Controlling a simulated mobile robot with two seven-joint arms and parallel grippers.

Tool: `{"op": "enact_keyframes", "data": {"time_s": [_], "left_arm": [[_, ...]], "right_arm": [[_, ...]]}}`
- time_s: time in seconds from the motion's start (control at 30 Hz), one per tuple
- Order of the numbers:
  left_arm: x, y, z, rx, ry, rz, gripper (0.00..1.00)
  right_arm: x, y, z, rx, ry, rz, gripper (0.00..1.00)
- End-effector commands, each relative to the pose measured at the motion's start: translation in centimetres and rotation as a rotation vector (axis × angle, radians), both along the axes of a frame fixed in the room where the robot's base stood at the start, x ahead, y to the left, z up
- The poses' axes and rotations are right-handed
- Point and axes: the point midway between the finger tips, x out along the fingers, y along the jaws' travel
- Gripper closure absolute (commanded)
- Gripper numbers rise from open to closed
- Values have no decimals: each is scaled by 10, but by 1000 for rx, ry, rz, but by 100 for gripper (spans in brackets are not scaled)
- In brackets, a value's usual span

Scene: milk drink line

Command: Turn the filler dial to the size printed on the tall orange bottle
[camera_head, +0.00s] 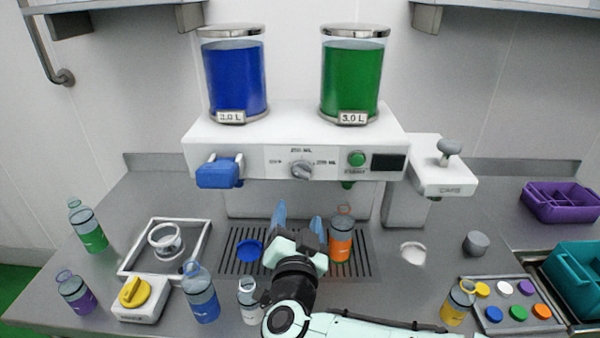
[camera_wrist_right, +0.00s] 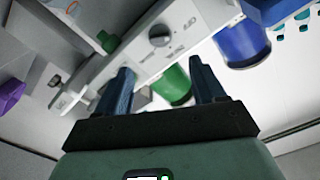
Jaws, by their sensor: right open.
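The filler dial (camera_head: 303,170) is a grey knob on the white filler's front panel, with small labels to its left, above and to its right. Its pointer direction is hard to tell. It also shows in the right wrist view (camera_wrist_right: 160,36), beyond the fingertips. An orange bottle (camera_head: 341,246) stands upright on the drip tray; its print is too small to read. My right gripper (camera_head: 299,214) is open and empty, left of the orange bottle and below the dial, touching neither. The fingers also show apart in the right wrist view (camera_wrist_right: 162,82). My left gripper is not in view.
The filler (camera_head: 240,140) carries a blue tank (camera_head: 235,80) and a green tank (camera_head: 352,80). A blue lever (camera_head: 218,173) and green button (camera_head: 356,158) flank the dial. A blue bottle (camera_head: 201,295) and other bottles stand in front. The slotted drip tray (camera_head: 226,265) lies below.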

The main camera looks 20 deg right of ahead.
Motion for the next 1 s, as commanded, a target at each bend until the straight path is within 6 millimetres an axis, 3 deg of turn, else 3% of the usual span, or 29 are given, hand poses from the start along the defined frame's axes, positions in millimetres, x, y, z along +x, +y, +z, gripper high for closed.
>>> {"op": "enact_keyframes", "data": {"time_s": [0.6,0.8,1.0], "left_arm": [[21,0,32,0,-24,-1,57],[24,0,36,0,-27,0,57],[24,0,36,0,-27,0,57]], "right_arm": [[109,-32,1,-2,1,-2,31],[123,-36,0,0,0,0,31],[125,-36,0,0,0,0,31]]}}
